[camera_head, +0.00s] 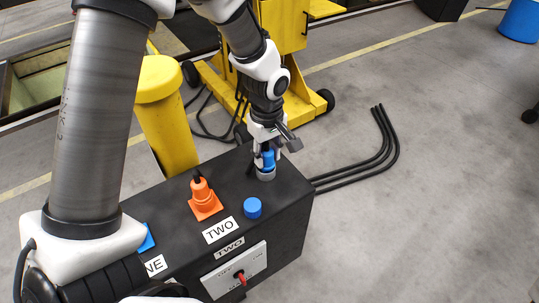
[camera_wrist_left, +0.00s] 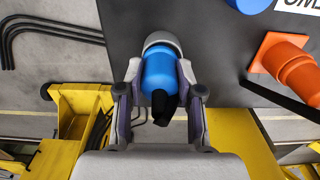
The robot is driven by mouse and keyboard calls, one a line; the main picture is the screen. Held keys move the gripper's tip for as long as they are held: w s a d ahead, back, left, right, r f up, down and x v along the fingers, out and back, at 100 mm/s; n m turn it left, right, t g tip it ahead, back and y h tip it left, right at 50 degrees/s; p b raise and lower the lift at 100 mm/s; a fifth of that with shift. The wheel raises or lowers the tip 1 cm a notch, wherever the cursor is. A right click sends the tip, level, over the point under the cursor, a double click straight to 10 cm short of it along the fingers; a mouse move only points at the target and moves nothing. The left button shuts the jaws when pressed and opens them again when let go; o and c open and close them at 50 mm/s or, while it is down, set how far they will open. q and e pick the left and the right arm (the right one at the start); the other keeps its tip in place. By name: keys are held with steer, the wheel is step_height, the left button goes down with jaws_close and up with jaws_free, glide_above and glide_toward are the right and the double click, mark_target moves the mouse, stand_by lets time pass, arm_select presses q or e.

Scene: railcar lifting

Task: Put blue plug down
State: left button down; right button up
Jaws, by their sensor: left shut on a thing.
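The blue plug (camera_head: 268,160) is between the fingers of my left gripper (camera_head: 265,155), at the far right corner of the black box's top. In the left wrist view the blue plug (camera_wrist_left: 158,72) has a black end toward the gripper, and my left gripper (camera_wrist_left: 160,80) is shut on its sides. The plug's other end meets a light grey round holder (camera_wrist_left: 162,40), which also shows under the plug in the head view (camera_head: 266,175). I cannot tell how deep the plug sits in it. My right gripper is not in view.
The black box (camera_head: 290,215) carries an orange plug (camera_head: 204,200), a blue round cap (camera_head: 252,208), "TWO" labels and a panel with a red switch (camera_head: 239,277). A yellow post (camera_head: 166,115) and yellow wheeled machine (camera_head: 285,75) stand behind. Black cables (camera_head: 385,150) lie on the floor at right.

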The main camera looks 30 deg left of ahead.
arm_select(q)
steer(key=shift+s, duration=0.15)
steer(key=c, duration=0.7)
jaws_free()
steer(key=shift+s, duration=0.1)
steer(key=shift+c, duration=0.2)
steer(key=shift+f, duration=0.1)
steer(key=shift+w, duration=0.2)
step_height(320, 180, up, 12)
steer(key=shift+s+r+b, duration=0.1)
steer(key=shift+r+b, duration=0.1)
steer(key=shift+b, duration=0.15)
